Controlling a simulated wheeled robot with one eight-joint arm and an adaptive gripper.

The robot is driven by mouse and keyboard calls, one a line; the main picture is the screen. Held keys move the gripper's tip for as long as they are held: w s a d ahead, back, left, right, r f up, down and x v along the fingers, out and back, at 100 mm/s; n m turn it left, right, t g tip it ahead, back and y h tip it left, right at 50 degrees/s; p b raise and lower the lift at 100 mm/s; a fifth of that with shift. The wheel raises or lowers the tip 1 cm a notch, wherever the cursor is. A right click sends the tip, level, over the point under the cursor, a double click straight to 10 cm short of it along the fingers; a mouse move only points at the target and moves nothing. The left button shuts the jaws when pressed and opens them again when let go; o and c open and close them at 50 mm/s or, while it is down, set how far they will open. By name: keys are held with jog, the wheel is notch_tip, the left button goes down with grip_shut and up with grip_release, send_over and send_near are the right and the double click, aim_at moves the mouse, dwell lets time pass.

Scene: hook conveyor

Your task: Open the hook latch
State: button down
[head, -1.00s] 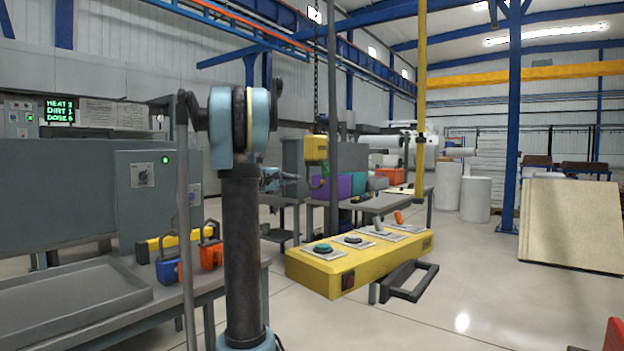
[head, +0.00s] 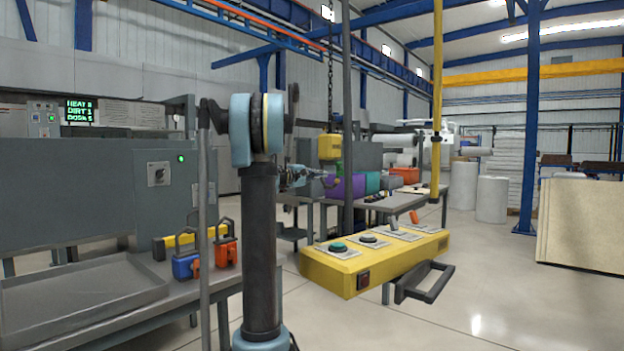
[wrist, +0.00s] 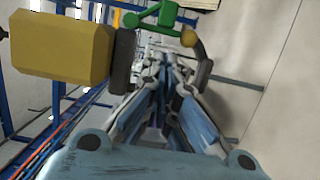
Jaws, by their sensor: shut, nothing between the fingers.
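The yellow hoist block (head: 329,147) hangs on a chain in the head view, with the small hook below it. In the wrist view the yellow block (wrist: 62,48) is at the upper left, with a dark piece beside it. The green latch (wrist: 152,15) is at the top, and the dark curved hook (wrist: 200,65) is right of centre. My gripper (wrist: 166,62) is shut and empty, its tips pointing at the gap between the dark piece and the hook. In the head view my gripper (head: 318,176) is close to the hook; contact cannot be told.
A yellow control box (head: 375,262) with buttons and a dark handle is in front at right. A grey table (head: 175,310) with a tray and padlocks is at left. Open floor lies at right.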

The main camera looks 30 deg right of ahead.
jog(key=shift+w+d, duration=0.2)
jog(key=shift+d, duration=0.9)
jog(key=shift+w+d, duration=0.15)
jog(key=shift+d, duration=0.95)
jog(key=s+n, duration=0.1)
jog(key=s+f+n, duration=0.1)
jog(key=n, duration=0.1)
jog(key=shift+d+h, duration=0.35)
jog(key=shift+h, duration=0.05)
jog(key=shift+w+a, duration=0.1)
jog(key=s+a, duration=0.1)
jog(key=a, duration=0.8)
jog(key=shift+s+a+f, duration=0.2)
jog(key=shift+a+f, duration=0.2)
